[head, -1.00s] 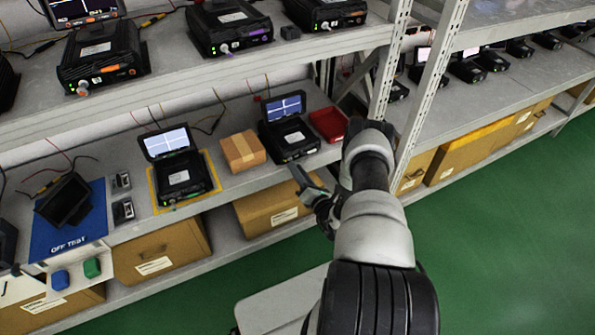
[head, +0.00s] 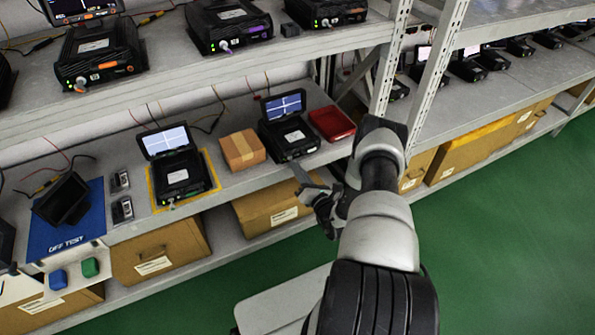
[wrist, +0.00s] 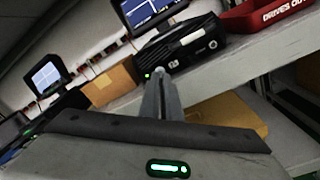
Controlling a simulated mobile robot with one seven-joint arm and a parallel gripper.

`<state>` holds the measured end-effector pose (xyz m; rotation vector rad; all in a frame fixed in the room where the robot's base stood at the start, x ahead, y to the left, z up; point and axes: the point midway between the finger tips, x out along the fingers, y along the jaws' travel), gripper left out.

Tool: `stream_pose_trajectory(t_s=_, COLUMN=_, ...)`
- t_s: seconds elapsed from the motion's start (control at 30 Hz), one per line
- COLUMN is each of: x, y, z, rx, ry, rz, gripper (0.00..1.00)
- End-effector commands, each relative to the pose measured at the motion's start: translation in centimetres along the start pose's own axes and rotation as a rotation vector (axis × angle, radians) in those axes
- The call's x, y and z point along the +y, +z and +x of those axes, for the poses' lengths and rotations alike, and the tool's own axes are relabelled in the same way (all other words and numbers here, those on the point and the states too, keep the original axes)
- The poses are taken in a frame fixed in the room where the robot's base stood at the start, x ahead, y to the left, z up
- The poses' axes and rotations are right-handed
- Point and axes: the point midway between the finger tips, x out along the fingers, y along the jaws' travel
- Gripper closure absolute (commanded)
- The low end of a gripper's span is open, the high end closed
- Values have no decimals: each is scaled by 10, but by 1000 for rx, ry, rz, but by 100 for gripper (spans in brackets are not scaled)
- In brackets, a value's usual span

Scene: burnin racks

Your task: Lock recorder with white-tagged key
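A black recorder (head: 289,139) with a raised lit screen stands on the middle shelf, between a cardboard box and a red tray. Its front panel also shows in the wrist view (wrist: 182,45), with a green light at its left end. My gripper (head: 298,170) reaches up to the left part of this front; its fingers (wrist: 160,80) are together with no visible gap. A small pale piece, apparently the white-tagged key (wrist: 158,71), shows at the fingertips, against the panel beside the green light. The fingers hide most of it, and how far it sits in the lock cannot be seen.
A red tray (head: 331,124) is right of the recorder, a cardboard box (head: 242,150) left. Another recorder (head: 180,176) stands on a yellow-edged mat. A blue mat (head: 67,229) lies further left. A shelf upright (head: 430,85) rises close to my arm.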

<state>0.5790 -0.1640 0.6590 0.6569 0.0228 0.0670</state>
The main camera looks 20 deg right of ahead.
Motion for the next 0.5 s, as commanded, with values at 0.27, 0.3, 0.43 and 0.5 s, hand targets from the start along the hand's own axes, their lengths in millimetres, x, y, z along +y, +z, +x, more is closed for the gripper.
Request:
stream_pose_trajectory(t_s=0.27, x=-2, y=-1, z=0, rx=-2, ry=-1, rz=-235, gripper=100)
stream_pose_trajectory(t_s=0.3, x=-2, y=0, z=0, rx=-2, ry=-1, rz=-272, gripper=100)
stream_pose_trajectory(t_s=0.43, x=-2, y=0, z=0, rx=-1, ry=0, rz=-397, gripper=100)
stream_pose_trajectory(t_s=0.5, x=-2, y=0, z=0, rx=-1, ry=0, rz=-463, gripper=100)
